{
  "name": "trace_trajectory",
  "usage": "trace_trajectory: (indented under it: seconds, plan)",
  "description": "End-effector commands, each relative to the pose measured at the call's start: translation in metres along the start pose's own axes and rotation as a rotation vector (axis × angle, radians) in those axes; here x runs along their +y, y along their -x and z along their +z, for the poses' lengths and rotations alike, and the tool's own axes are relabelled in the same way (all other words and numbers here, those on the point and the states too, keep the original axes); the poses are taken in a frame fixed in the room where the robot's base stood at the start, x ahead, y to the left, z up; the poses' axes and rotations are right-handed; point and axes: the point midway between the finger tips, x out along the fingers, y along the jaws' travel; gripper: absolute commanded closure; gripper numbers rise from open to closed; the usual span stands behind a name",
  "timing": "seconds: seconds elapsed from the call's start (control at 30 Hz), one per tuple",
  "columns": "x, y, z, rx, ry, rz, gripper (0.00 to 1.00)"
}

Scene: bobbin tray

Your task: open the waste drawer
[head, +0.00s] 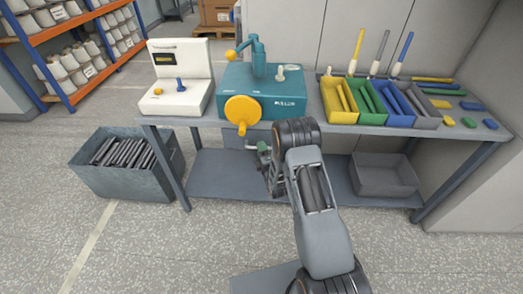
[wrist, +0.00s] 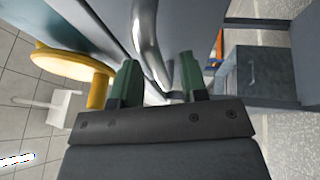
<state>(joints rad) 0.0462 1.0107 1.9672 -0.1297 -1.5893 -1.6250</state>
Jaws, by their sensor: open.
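The waste drawer's grey front (wrist: 190,25) fills the upper middle of the wrist view. In the head view it is mostly hidden under the bench, behind my arm. A curved silver bar handle (wrist: 146,45) stands out from it. My gripper (wrist: 158,82), with green fingertips, is open. The handle's bar runs down between the two fingers, with visible room beside it. In the head view my gripper (head: 262,152) is just under the bench's front edge, below the teal machine. Whether a finger touches the handle is unclear.
The teal machine (head: 290,98) has a yellow handwheel (head: 242,110) overhanging the bench edge; it also shows left of the fingers in the wrist view (wrist: 60,64). A bin of dark strips (head: 95,182) stands on the floor at left. A grey tray (head: 385,182) sits on the lower shelf.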

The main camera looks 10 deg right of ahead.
Motion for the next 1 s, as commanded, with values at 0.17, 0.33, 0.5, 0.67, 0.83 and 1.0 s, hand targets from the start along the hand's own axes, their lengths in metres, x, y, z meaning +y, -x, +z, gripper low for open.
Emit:
trace_trajectory:
  seconds: [0.17,0.33,0.5,0.67,0.83,1.0]
  plan:
    - [0.0,0.0002,0.0,0.0,0.0,0.0,0.74]
    - [0.0,0.0002,0.0001,0.0,0.0,0.0,0.9]
    - [0.0,0.0003,0.0001,0.0,0.0,0.0,1.0]
    - [-0.0001,0.0003,0.0001,0.0,0.0,0.0,1.0]
    - [-0.0004,0.0004,-0.0002,0.0,0.0,0.0,1.0]
    - [-0.0021,0.0004,-0.0033,-0.001,0.0,0.001,1.0]
